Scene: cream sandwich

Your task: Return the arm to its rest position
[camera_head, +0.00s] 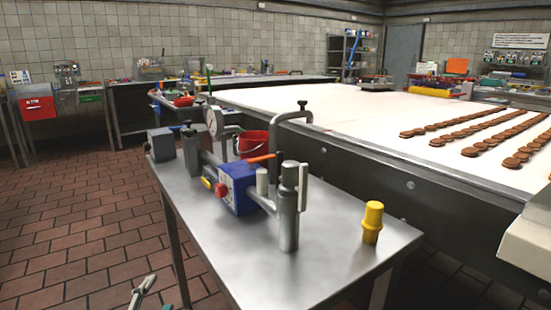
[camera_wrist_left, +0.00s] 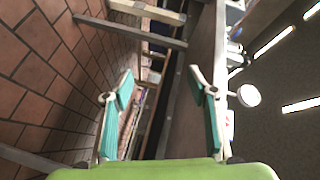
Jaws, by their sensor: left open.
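My left gripper (camera_head: 143,292) shows only in part at the bottom edge of the head view, over the brick floor and left of the metal table. In the left wrist view its two teal-padded fingers (camera_wrist_left: 160,95) stand wide apart with nothing between them. My right gripper is in neither view.
A steel table (camera_head: 275,282) stands ahead, bearing a pump-like machine with a blue box (camera_head: 238,188) and a yellow piece (camera_head: 372,222). A white conveyor (camera_head: 350,125) carries rows of brown biscuits (camera_head: 490,143). Brick floor (camera_head: 80,225) is clear at left.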

